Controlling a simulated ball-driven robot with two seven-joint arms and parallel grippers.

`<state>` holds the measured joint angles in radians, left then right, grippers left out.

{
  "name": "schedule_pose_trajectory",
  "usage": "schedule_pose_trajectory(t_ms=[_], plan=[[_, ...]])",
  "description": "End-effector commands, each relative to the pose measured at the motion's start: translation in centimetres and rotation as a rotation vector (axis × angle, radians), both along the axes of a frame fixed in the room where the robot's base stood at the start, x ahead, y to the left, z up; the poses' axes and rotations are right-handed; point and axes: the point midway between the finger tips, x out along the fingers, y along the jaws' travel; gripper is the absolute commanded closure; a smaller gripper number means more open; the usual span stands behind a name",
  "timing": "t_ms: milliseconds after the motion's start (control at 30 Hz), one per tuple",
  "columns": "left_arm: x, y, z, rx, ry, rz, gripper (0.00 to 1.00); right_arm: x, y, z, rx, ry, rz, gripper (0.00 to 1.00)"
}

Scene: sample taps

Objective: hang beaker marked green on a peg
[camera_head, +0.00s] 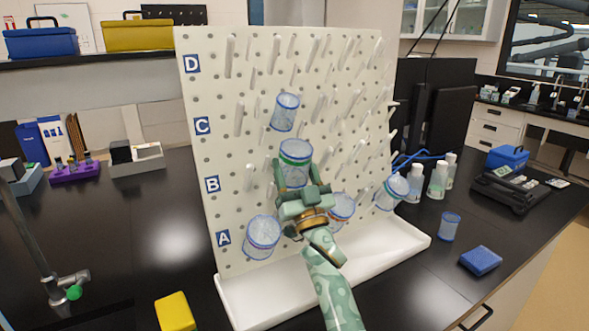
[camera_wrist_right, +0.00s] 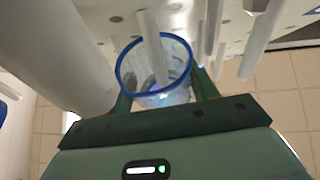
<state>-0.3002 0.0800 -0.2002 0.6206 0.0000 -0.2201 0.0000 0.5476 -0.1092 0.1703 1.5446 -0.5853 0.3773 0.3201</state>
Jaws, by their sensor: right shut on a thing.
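The beaker marked green (camera_head: 295,152) is clear with a blue rim and a green band. My right gripper (camera_head: 294,183) is shut on it, in front of the pegboard between rows B and C. In the right wrist view the beaker (camera_wrist_right: 158,72) has its open mouth toward the board, between the fingers (camera_wrist_right: 162,98). A white peg (camera_wrist_right: 150,40) overlaps the mouth, and its tip appears inside the rim; how deep it reaches I cannot tell. The white pegboard (camera_head: 215,110) has rows marked A to D. My left gripper is not in view.
Other beakers hang on the board: one above (camera_head: 285,112), one lower left (camera_head: 262,238), one behind my wrist (camera_head: 341,208), one lower right (camera_head: 391,192). A white tray (camera_head: 400,250) lies under the board. Another beaker (camera_head: 449,226) and a blue box (camera_head: 480,260) stand right.

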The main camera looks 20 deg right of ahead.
Motion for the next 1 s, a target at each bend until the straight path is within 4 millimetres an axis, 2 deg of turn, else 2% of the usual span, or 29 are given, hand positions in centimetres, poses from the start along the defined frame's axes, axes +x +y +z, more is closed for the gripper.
schedule_pose_trajectory(t_ms=[133,167,233,267,533,633,1000], plan=[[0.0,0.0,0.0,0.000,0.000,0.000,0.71,0.0,0.0,0.0,0.000,0.000,0.000,0.64],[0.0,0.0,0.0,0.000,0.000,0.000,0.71,0.0,0.0,0.0,0.000,0.000,0.000,0.39],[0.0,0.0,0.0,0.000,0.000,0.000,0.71,0.0,0.0,0.0,0.000,0.000,0.000,0.20],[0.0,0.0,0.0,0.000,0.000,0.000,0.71,0.0,0.0,0.0,0.000,0.000,0.000,0.16],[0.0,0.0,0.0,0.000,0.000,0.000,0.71,-0.1,0.0,-0.1,0.000,0.001,0.000,0.16],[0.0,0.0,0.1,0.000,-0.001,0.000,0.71,-0.7,0.0,-0.6,0.000,0.001,0.000,0.16],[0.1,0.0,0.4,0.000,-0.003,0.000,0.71,-6.8,0.4,-5.8,0.000,0.004,0.000,0.16]])
